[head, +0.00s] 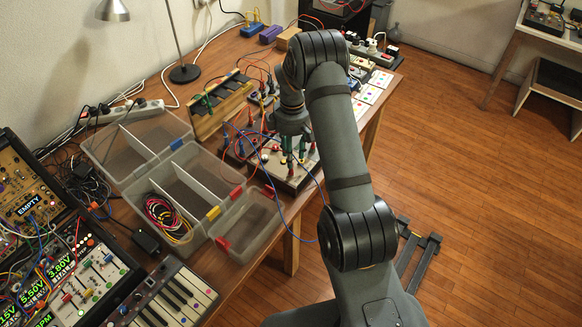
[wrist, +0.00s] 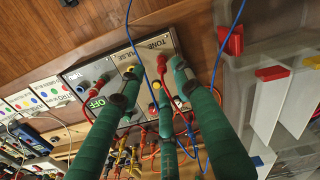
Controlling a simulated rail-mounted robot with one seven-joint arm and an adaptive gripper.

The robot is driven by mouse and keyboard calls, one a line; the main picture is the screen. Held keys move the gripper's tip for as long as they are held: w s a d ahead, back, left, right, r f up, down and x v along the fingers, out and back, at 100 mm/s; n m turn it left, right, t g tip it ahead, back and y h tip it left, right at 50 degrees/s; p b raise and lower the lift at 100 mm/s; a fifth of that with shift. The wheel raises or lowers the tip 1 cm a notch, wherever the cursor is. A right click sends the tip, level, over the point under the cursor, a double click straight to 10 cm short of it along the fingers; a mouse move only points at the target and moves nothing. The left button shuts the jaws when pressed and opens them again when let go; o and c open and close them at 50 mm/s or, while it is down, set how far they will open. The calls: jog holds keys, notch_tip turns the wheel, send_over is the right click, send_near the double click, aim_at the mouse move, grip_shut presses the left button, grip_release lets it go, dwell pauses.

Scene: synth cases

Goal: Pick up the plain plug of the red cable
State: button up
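My gripper has green fingers and hangs over a module on the table; it shows in the head view (head: 297,150) and the wrist view (wrist: 150,88). In the wrist view its fingers are spread, with nothing visibly held between them, so it is open. A thin red cable (wrist: 162,72) runs down between the fingers. I cannot tell whether the red plug and this cable belong together, or which plug is plain. The fingers hide part of the panel.
Blue cables cross near my gripper (wrist: 223,60). Other modules (wrist: 40,97) and many cables crowd the table. A clear divided case (head: 180,185) with coiled cables (head: 168,220) stands to the left in the head view.

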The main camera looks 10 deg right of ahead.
jog(key=shift+a+f+p, duration=0.1)
jog(key=shift+f+p, duration=0.95)
jog(key=shift+f, duration=1.65)
jog(key=shift+c, duration=1.4)
grip_shut()
